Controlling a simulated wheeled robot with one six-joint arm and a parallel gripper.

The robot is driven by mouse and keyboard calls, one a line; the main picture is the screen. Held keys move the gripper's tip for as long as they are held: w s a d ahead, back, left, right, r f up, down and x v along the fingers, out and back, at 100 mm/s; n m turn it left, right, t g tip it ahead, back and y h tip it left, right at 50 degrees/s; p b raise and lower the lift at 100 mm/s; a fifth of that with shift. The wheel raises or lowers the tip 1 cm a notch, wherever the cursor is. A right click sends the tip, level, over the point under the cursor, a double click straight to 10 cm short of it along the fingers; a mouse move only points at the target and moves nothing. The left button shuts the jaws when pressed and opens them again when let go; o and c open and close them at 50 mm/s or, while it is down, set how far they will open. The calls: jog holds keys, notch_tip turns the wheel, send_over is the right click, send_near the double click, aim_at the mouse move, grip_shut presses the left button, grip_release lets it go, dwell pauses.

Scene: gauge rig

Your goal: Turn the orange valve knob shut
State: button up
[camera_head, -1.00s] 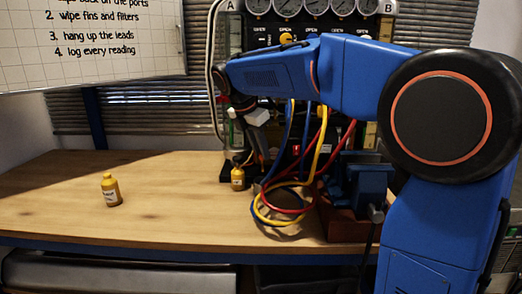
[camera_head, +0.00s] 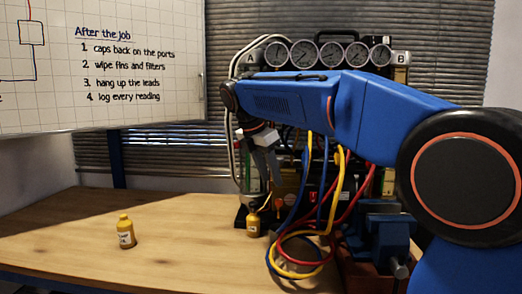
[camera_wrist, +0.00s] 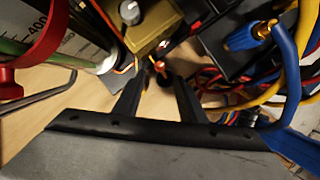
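I cannot make out the orange valve knob for certain. In the head view my blue arm covers the panel below the gauges. In the wrist view a small reddish-orange piece (camera_wrist: 163,78) shows between and beyond my fingers; I cannot tell what it is. My gripper (camera_wrist: 161,76) is open, its two dark fingers apart with nothing visibly held. In the head view my gripper (camera_head: 267,162) points down in front of the left part of the gauge rig (camera_head: 318,38), above a small yellow bottle (camera_head: 253,226).
A gold block with a grey knob (camera_wrist: 130,12) and a blue hose fitting (camera_wrist: 264,30) are close to the fingers. Red, yellow and blue hoses hang right of the gripper. A blue vise (camera_head: 384,238) stands at right. Another yellow bottle (camera_head: 126,232) is on the open left worktop.

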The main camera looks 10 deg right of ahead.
jog(key=v, duration=0.9)
jog(key=shift+r, duration=0.1)
